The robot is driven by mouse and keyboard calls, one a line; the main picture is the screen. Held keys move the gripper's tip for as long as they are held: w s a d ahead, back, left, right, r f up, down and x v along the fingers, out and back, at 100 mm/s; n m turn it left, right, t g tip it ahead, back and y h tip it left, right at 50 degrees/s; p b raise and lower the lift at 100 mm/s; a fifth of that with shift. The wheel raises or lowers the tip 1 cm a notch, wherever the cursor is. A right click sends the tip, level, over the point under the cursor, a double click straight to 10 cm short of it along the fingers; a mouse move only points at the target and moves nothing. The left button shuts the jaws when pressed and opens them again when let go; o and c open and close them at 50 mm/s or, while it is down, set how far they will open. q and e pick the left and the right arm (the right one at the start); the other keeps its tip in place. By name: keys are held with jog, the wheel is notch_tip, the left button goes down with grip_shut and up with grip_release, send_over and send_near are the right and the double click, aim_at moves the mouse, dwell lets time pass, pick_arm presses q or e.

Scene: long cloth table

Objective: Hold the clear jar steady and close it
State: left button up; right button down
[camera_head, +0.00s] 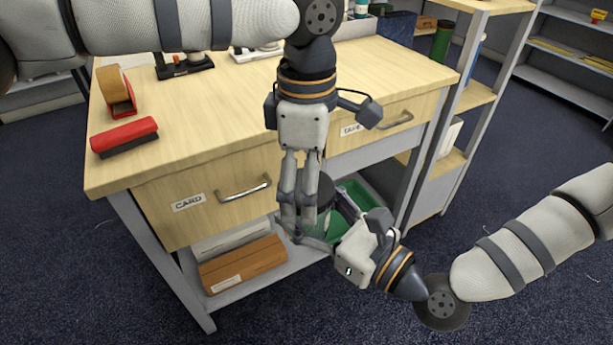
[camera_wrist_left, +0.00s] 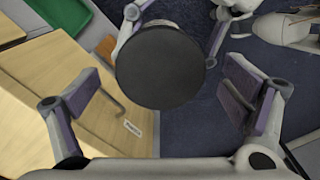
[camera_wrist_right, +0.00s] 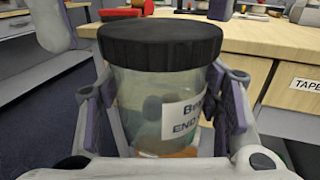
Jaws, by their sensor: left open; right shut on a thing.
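The clear jar (camera_wrist_right: 140,100) is upright in the right wrist view, with a white label partly in sight. A black lid (camera_wrist_right: 160,45) sits level on its mouth; I cannot tell whether it is tightened. My right gripper (camera_wrist_right: 165,110) is shut on the jar body, one finger on each side. My left gripper (camera_wrist_left: 163,100) is open and points down over the black lid, which lies between and beyond its spread fingers in the left wrist view. In the head view, my left gripper (camera_head: 303,205) hides most of the jar, and my right gripper (camera_head: 345,215) reaches in from the right.
A wooden desk (camera_head: 230,90) with drawers labelled CARD (camera_head: 205,195) and TAPE (camera_head: 365,125) stands close behind the jar. A red stapler-like item (camera_head: 125,136) and a tape dispenser (camera_head: 116,92) lie on it. A green bin (camera_head: 358,195) is below. Open floor lies in front.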

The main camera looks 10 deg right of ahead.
pick_arm(q)
notch_tip(320, 180, up, 12)
dwell(0.4)
jog(key=w+a+f+m+t+y, duration=0.1)
jog(key=w+a+f+t+y, duration=0.2)
jog(key=a+f, duration=0.9)
jog(key=w+a+f+m+t+y, duration=0.1)
jog(key=w+a+f+t+y, duration=0.25)
jog(key=a+f, duration=0.85)
jog(key=s+f+m+g+h, duration=0.2)
jog(key=s+f+m+h, duration=0.45)
jog(key=s+f, duration=0.95)
jog(key=s+a+m+g, duration=0.3)
jog(key=s+m+g, duration=0.2)
jog(key=s, duration=1.4)
jog(key=shift+f+m+g, duration=0.3)
jog(key=shift+m+g, duration=0.05)
jog(key=shift+g, duration=0.2)
